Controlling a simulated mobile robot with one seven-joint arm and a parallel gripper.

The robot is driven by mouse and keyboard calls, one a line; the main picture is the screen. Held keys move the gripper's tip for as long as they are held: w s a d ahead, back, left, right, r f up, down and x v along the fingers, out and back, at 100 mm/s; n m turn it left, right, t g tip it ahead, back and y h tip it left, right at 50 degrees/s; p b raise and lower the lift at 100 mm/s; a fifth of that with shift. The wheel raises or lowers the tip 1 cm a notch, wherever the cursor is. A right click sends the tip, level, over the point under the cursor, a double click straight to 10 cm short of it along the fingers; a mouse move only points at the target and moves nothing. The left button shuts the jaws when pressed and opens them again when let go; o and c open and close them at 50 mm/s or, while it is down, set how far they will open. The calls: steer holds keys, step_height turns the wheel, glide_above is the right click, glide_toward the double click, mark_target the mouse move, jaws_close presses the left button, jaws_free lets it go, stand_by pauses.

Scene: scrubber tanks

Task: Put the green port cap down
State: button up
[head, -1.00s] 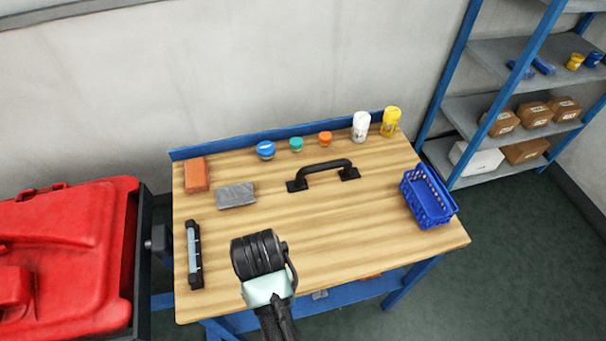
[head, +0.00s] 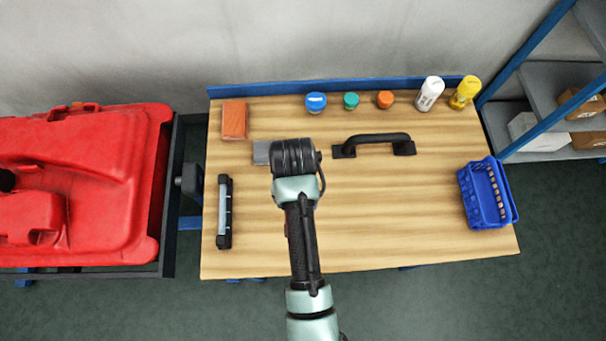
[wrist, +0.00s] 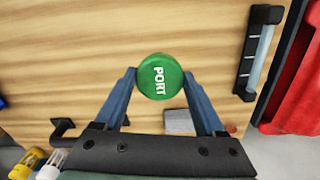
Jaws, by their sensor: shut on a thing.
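The green port cap (wrist: 160,77), round with white PORT lettering, is held between the two blue fingers of my gripper (wrist: 159,80) in the wrist view. In the head view my gripper (head: 295,157) is over the left-middle of the wooden workbench (head: 370,220), and its body hides the cap. Bare wood shows around the cap in the wrist view. I cannot tell how high the cap is above the wood.
A grey block (head: 262,152) is partly hidden by my gripper. A black handle (head: 375,144) lies to its right, a black-and-grey bar (head: 224,212) to its left. An orange brick (head: 234,120), several jars and bottles line the back. A blue basket (head: 487,195) stands right. The front middle is clear.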

steer(key=shift+w+f, duration=0.1)
steer(key=shift+f, duration=3.35)
steer(key=shift+f, duration=0.15)
steer(key=o, duration=1.6)
